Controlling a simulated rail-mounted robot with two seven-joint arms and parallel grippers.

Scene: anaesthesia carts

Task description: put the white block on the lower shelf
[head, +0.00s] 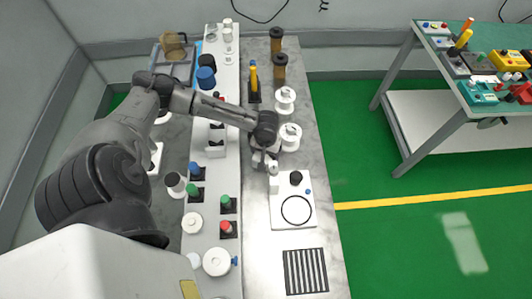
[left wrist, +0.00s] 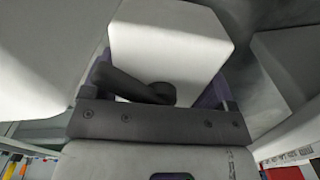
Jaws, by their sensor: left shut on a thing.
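My left gripper (head: 266,163) is over the middle of the grey marble-look counter, beside the white square plate. In the left wrist view, it is shut on a white block (left wrist: 172,48), which fills the space between the fingers. In the head view the block is mostly hidden by the gripper; a small white piece just below the fingers may be part of it. A white lower shelf (head: 425,122) shows under the green-topped table at the right, with its top clear. My right gripper is not in view.
The white square plate (head: 301,219) with a black knob and ring lies close to the gripper. White spools (head: 285,100), a striped black mat (head: 305,271) and a raised white strip with colored knobs share the counter. Green floor lies between counter and green-topped table (head: 448,63).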

